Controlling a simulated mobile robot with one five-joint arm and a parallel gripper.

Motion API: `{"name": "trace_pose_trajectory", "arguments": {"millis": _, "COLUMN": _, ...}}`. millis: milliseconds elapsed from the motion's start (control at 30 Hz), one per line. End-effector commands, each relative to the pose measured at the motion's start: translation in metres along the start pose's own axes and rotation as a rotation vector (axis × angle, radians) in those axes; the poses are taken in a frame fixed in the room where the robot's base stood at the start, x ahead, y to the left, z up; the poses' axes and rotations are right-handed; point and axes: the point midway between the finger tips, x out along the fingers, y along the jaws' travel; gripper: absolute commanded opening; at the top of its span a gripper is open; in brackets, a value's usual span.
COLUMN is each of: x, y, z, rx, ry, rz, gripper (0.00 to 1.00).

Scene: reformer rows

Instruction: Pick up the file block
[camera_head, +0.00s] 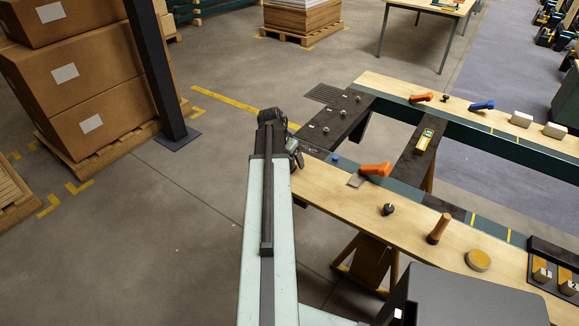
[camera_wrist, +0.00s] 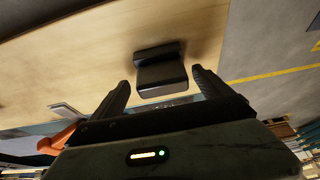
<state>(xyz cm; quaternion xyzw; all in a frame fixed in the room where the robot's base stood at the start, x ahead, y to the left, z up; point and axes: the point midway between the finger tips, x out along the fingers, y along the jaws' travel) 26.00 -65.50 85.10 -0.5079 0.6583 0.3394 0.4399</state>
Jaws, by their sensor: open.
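A dark block with a smooth grey face, likely the file block (camera_wrist: 162,76), lies on the pale wooden surface in the wrist view. My gripper (camera_wrist: 162,92) is open, with one finger to each side of the block's near end. The fingers look apart from it, and I cannot tell how high they are above the wood. In the head view my gripper (camera_head: 293,150) is over the near end of the front rail, and my arm hides the block there.
An orange-handled tool (camera_head: 375,169) and a grey plate (camera_head: 356,181) lie close by to the right on the wooden rail (camera_head: 330,190). A black knob (camera_head: 389,209) and a wooden handle (camera_head: 439,229) stand farther along. Boxes (camera_head: 85,85) and a dark post (camera_head: 158,70) are at left.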

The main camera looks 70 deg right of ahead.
Motion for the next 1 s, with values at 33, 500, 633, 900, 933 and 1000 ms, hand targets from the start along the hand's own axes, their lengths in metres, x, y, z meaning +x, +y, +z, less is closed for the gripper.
{"name": "trace_pose_trajectory", "arguments": {"millis": 33, "x": 0.016, "y": -0.001, "z": 0.002, "rx": 0.0, "ry": 0.0, "rz": 0.0, "gripper": 0.89}}
{"name": "trace_pose_trajectory", "arguments": {"millis": 500, "x": 0.016, "y": 0.0, "z": 0.0, "rx": 0.0, "ry": 0.0, "rz": 0.0, "gripper": 0.33}}
{"name": "trace_pose_trajectory", "arguments": {"millis": 633, "x": 0.016, "y": 0.0, "z": 0.0, "rx": 0.001, "ry": 0.001, "rz": 0.0, "gripper": 0.14}}
{"name": "trace_pose_trajectory", "arguments": {"millis": 900, "x": 0.012, "y": 0.0, "z": -0.002, "rx": 0.0, "ry": 0.001, "rz": 0.0, "gripper": 0.14}}
{"name": "trace_pose_trajectory", "arguments": {"millis": 933, "x": 0.01, "y": 0.0, "z": -0.002, "rx": 0.0, "ry": 0.001, "rz": 0.0, "gripper": 0.14}}
{"name": "trace_pose_trajectory", "arguments": {"millis": 1000, "x": 0.004, "y": -0.001, "z": -0.004, "rx": -0.002, "ry": 0.0, "rz": -0.001, "gripper": 0.14}}
